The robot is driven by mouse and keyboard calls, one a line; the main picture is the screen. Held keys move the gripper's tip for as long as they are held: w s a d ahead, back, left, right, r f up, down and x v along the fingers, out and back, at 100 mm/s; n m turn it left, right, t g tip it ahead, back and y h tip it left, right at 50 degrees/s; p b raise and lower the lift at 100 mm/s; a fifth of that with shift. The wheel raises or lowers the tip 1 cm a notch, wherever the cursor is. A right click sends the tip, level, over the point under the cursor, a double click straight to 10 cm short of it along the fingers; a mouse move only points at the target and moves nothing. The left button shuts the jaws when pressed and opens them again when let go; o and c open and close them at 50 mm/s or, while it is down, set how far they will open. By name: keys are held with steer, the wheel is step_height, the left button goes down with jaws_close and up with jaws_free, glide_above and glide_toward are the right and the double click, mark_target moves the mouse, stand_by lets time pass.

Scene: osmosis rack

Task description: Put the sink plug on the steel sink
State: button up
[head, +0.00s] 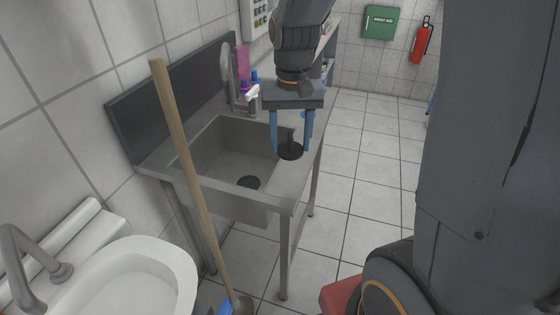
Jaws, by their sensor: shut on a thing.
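The steel sink (285,191) is a grey unit on legs with a deep basin and a dark backsplash. My gripper (291,150) points down over the basin's right rim, its two blue fingers apart around a black sink plug (290,151). The plug has a round flat base and an upright stem between the fingers. The gripper is shut on the plug. Whether its base touches the steel cannot be told. A dark round drain (249,183) shows on the basin floor.
A wooden handle (185,160) leans in front of the sink's left side. A white washbasin (140,275) is at the lower left. Bottles (251,92) and a tap stand at the sink's back. Tiled floor (360,170) is open to the right.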

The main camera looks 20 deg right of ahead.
steer(key=f, duration=0.3)
steer(key=w+f+p, duration=0.1)
steer(key=f, duration=0.1)
steer(key=shift+f, duration=0.35)
steer(key=shift+f+p, duration=0.55)
steer(key=shift+f, duration=1.6)
steer(key=o, duration=1)
steer(key=shift+f, duration=0.1)
steer(key=shift+o, duration=0.3)
step_height(320, 180, up, 12)
steer(key=b, duration=0.2)
steer(key=shift+b, duration=0.3)
steer(key=s+f+n+t, duration=0.1)
steer(key=s+f+n, duration=0.1)
steer(key=s+f, duration=0.3)
steer(key=s, duration=0.4)
steer(key=shift+s+f+n, duration=0.2)
steer(key=shift+f+n, duration=0.1)
steer(key=shift+f, duration=0.1)
